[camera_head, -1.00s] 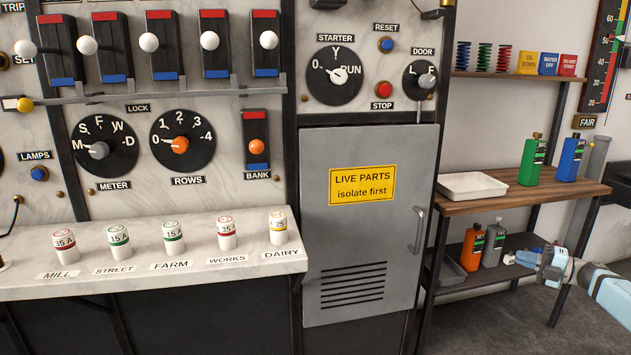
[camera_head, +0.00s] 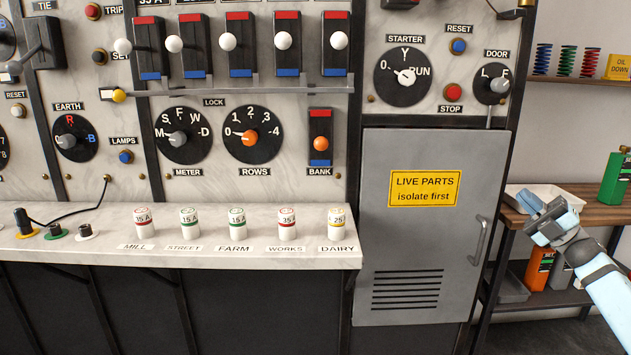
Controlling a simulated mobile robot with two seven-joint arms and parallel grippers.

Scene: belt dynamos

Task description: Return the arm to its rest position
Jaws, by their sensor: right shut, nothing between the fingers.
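My right arm comes in from the right edge. My right gripper (camera_head: 540,217) is light blue with dark fingers and shows in front of the side shelf, to the right of the grey cabinet door (camera_head: 422,250). It is shut with nothing in it. It covers part of the white tray and of the shelf's front edge. My left gripper is not in view.
The grey door is closed, with a handle (camera_head: 479,240) on its right side. Several fuses stand on the marble ledge (camera_head: 290,255), left of the door. The wooden shelf (camera_head: 595,214) holds a white tray (camera_head: 565,195) and a green bottle (camera_head: 614,178). An orange bottle (camera_head: 538,270) stands below.

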